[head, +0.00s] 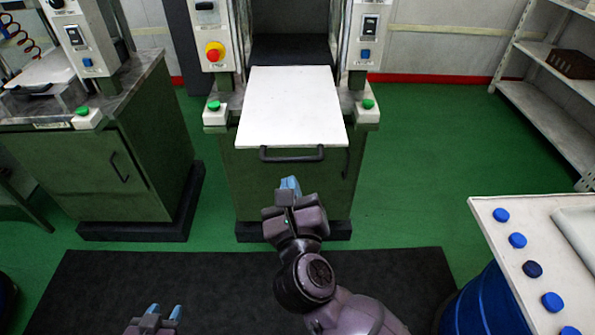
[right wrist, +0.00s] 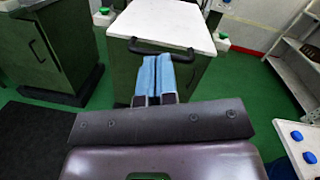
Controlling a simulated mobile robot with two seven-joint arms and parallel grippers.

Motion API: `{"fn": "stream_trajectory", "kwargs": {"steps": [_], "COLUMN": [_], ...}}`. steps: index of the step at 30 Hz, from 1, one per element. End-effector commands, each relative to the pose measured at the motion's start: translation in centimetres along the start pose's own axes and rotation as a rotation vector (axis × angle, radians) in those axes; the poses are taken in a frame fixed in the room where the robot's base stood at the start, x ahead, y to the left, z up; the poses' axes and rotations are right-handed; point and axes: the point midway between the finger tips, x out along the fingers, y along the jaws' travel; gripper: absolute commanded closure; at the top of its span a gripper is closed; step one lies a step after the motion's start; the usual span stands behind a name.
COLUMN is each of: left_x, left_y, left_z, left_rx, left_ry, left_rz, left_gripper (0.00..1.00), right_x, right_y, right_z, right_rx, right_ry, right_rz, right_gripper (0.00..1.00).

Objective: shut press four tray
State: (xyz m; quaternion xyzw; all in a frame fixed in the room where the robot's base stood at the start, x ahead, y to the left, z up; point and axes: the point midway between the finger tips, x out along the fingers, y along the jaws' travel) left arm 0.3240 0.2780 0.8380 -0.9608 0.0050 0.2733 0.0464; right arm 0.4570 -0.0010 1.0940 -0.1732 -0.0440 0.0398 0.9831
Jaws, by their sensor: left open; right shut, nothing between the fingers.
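The white press tray (head: 292,105) sticks out of the front of the green press, with a dark handle (head: 291,155) along its front edge. In the right wrist view the tray (right wrist: 165,22) and its handle (right wrist: 150,48) lie just beyond my fingers. My right gripper (head: 289,186) is shut and empty, a little below and in front of the handle in the head view; I cannot tell whether it touches the tray. Its blue fingertips (right wrist: 157,75) are together in the wrist view. My left gripper (head: 163,314) is open and empty at the bottom edge of the head view.
A second green press (head: 95,150) stands at the left. A white table (head: 510,217) with several blue caps is at the right, and a shelf (head: 545,110) is behind it. Green buttons (head: 368,104) flank the tray. A black mat (head: 215,285) covers the floor in front.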

Motion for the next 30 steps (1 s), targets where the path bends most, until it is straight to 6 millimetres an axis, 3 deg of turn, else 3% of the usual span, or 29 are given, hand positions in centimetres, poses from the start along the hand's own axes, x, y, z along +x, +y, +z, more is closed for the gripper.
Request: {"fn": "stream_trajectory", "kwargs": {"steps": [6,14,30], "left_x": [0.2,0.3,-0.3], "left_y": [0.0,0.2,0.0], "left_z": [0.2,-0.6,-0.6], "left_rx": [0.0,-0.004,-0.003], "left_ry": [0.002,0.017,0.005], "left_rz": [0.0,0.002,0.0], "left_gripper": [0.57,0.57,0.57], "right_x": [-0.7,0.0,8.6], "right_y": [0.7,0.4,0.5], "right_z": [-4.1,-4.8,-7.3], "right_rx": [0.296,0.358,0.352], "right_ry": [0.262,0.291,0.289], "right_rz": [-0.005,-0.035,-0.035], "right_gripper": [1.0,1.0,1.0]}}
